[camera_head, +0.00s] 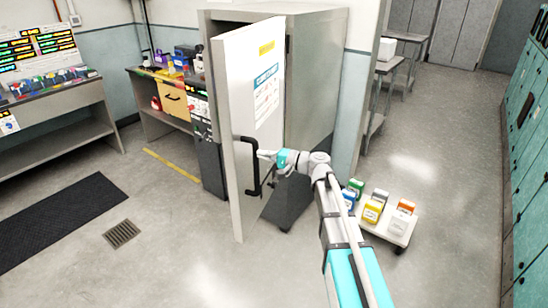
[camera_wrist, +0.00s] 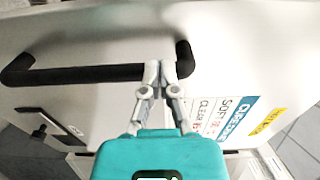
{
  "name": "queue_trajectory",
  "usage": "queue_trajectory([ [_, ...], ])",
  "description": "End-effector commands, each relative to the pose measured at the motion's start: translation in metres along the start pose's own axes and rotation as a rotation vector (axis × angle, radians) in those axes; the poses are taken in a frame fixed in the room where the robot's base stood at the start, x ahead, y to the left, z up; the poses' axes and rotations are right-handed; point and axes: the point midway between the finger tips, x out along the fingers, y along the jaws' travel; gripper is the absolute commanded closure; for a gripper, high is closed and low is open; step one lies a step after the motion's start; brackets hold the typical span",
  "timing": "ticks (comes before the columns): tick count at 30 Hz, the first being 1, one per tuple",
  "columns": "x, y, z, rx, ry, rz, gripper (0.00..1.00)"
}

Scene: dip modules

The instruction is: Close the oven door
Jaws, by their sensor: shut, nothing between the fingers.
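The oven is a tall grey metal cabinet (camera_head: 316,80) in the middle of the head view. Its pale door (camera_head: 240,90) stands open, swung out from the body, with a yellow label and a blue-and-white notice on it. A black bar handle (camera_head: 252,180) is on the door; it runs across the upper left of the wrist view (camera_wrist: 85,74). My gripper (camera_head: 264,154) is shut and empty at the upper part of the handle. In the wrist view, its fingertips (camera_wrist: 160,68) overlap the handle near its right end; I cannot tell whether they touch it.
A low white cart (camera_head: 398,238) with several coloured containers stands right of my arm. A workbench (camera_head: 172,118) with boxes is left of the oven. Teal cabinets (camera_head: 525,150) line the right side. The floor in front of the door is clear.

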Motion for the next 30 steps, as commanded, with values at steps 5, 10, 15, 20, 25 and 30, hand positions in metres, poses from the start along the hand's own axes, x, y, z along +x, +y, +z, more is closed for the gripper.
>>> queue_trajectory([
  [5,0.028,0.000,-0.001,0.000,-0.002,0.000,1.00],
  [10,0.049,0.000,-0.001,0.000,-0.001,0.000,1.00],
  [15,0.061,0.000,-0.001,0.000,0.001,0.000,1.00],
  [20,0.065,0.000,-0.001,0.000,0.001,0.000,1.00],
  [25,0.065,0.000,-0.001,0.000,0.002,0.000,1.00],
  [30,0.065,0.000,-0.001,0.000,0.002,0.000,1.00],
])
